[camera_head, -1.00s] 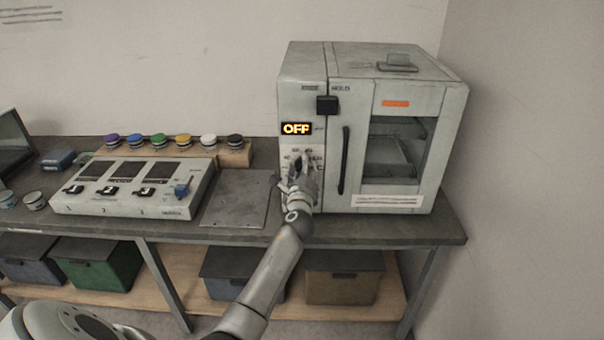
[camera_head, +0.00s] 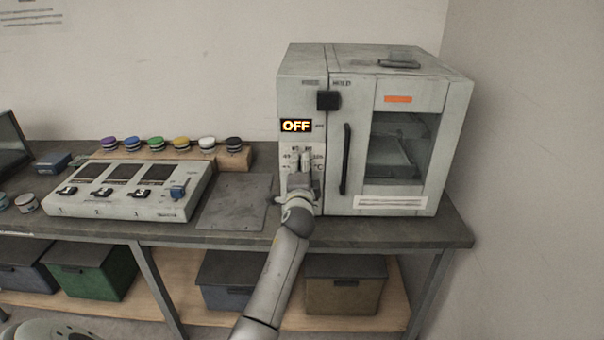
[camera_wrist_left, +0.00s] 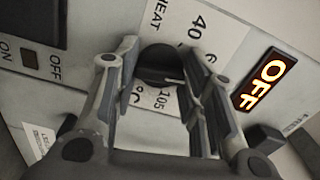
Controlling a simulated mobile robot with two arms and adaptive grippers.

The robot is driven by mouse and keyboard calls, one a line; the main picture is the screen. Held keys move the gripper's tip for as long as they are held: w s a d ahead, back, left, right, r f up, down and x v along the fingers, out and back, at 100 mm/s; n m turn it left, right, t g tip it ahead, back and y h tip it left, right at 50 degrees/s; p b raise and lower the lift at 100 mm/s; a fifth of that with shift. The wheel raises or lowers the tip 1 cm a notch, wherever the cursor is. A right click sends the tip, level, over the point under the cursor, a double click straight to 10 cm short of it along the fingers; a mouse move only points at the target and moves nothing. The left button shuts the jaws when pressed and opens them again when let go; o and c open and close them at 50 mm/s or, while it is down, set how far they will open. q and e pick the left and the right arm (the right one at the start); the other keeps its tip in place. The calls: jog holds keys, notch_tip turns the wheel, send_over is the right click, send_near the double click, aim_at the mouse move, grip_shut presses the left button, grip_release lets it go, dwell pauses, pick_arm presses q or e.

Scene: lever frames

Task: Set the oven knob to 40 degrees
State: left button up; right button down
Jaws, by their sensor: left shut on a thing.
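The oven (camera_head: 400,150) is a grey-white box on the bench with a glass door at its right. Its display (camera_head: 296,126) reads OFF, and it also shows in the left wrist view (camera_wrist_left: 264,80). The dark round oven knob (camera_wrist_left: 158,64) sits between my left gripper's fingers in the left wrist view. My left gripper (camera_head: 301,160) is at the dial panel below the display, shut on the knob. A 40 mark (camera_wrist_left: 202,24) shows on the scale, and 105 is below it. The gripper hides part of the knob and scale; the pointer is not clear. My right gripper is not in view.
A black switch block (camera_head: 328,101) and the door handle (camera_head: 346,160) are close to the gripper. A metal plate (camera_head: 235,203) lies left of the oven. A control box (camera_head: 130,190) and several coloured-lid jars stand further left. A wall is at the right.

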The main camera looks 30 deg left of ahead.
aim_at(302, 130)
pick_arm(q)
jog(key=n+b, duration=0.3)
jog(key=n, duration=0.8)
jog(key=shift+f+n, duration=0.15)
jog(key=shift+n, duration=0.15)
dwell(0.4)
jog(key=o, duration=1)
notch_tip(302, 130, up, 10)
jog(key=shift+r, duration=0.1)
